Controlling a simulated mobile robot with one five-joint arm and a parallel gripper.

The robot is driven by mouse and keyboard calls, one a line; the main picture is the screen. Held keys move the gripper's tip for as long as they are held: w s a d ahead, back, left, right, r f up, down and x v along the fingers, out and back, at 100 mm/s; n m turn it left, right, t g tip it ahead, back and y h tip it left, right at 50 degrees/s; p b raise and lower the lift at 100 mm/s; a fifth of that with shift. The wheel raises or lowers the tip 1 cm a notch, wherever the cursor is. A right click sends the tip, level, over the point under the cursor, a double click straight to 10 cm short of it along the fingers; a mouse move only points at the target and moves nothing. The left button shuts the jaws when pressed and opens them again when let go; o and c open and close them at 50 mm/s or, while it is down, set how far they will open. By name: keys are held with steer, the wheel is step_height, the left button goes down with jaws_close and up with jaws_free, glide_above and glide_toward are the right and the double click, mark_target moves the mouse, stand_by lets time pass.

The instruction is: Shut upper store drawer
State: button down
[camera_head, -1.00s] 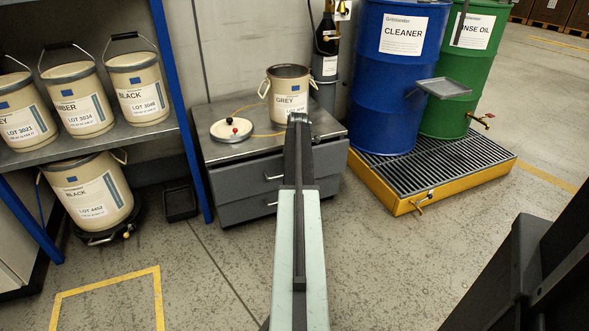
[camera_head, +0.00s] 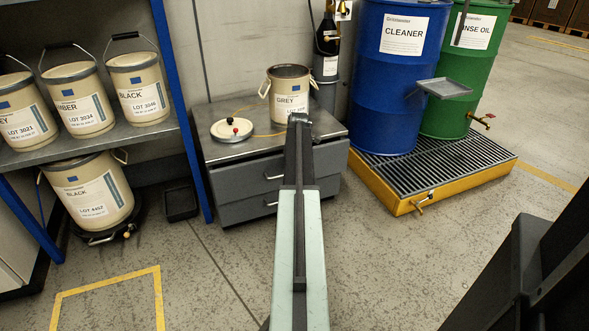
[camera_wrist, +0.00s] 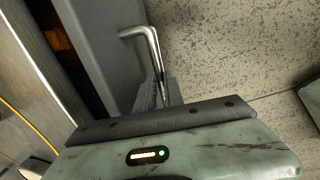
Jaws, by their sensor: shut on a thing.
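The grey store cabinet (camera_head: 225,149) stands against the wall with two drawers. The upper drawer (camera_head: 236,179) is the one just under the cabinet top, and its front also shows in the wrist view (camera_wrist: 103,55). There, a dark gap with something orange-brown inside lies between the cabinet's edge and the drawer front, so the drawer stands partly open. The bent metal drawer handle (camera_wrist: 150,45) runs down between the fingers of my gripper (camera_wrist: 160,92), which is shut on it. In the head view my own arm hides the gripper and part of the drawer fronts.
The lower drawer (camera_head: 240,207) sits below. A GREY pail (camera_head: 290,105) and a round lid (camera_head: 232,130) rest on the cabinet top. A blue shelf post (camera_head: 180,110) stands close at left, a yellow drum pallet (camera_head: 400,200) at right. Floor in front is mostly clear.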

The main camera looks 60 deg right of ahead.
steer(key=shift+d, duration=0.15)
steer(key=w+d, duration=0.2)
steer(key=w, duration=0.1)
steer(key=shift+w+d, duration=0.1)
steer(key=shift+d, duration=0.15)
steer(key=c, duration=1.5)
jaws_free()
steer(key=shift+o, duration=0.2)
steer(key=shift+a, duration=0.1)
steer(key=shift+r, duration=0.15)
step_height(320, 180, up, 7)
steer(key=s+p, duration=0.1)
steer(key=p, duration=0.6)
steer(key=shift+a+r+p, duration=0.2)
steer(key=shift+a+p, duration=0.15)
steer(key=shift+a, duration=0.1)
steer(key=shift+s, duration=0.1)
